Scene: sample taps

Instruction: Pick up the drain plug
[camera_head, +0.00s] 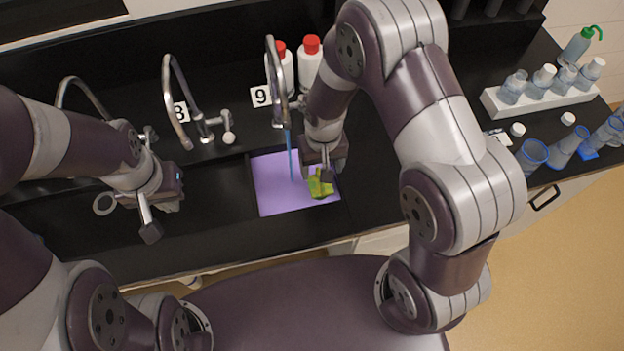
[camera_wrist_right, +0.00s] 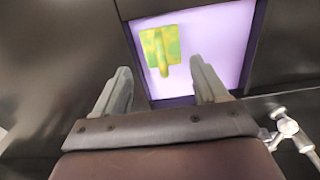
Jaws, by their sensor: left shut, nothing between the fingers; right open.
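The drain plug appears to be the yellow-green square piece with a raised stem (camera_head: 318,187), low in the purple-filled sink basin (camera_head: 275,200) below tap 9; its identity is not certain. In the right wrist view the plug (camera_wrist_right: 160,46) lies ahead of the fingertips, between their lines, with its stem towards me. My right gripper (camera_wrist_right: 160,70) is open and empty, apart from the plug. In the head view the right gripper (camera_head: 326,172) is over the basin's right part and partly hides the plug. My left gripper (camera_head: 150,232) is shut and empty over the black counter at left.
A blue stream falls from tap 9 (camera_head: 273,70) into the basin, left of my right gripper. Tap 8 (camera_head: 172,100) stands further left. White bottles with red caps (camera_head: 311,58) stand behind. A bottle rack (camera_head: 540,98) and beakers (camera_head: 532,155) are at right.

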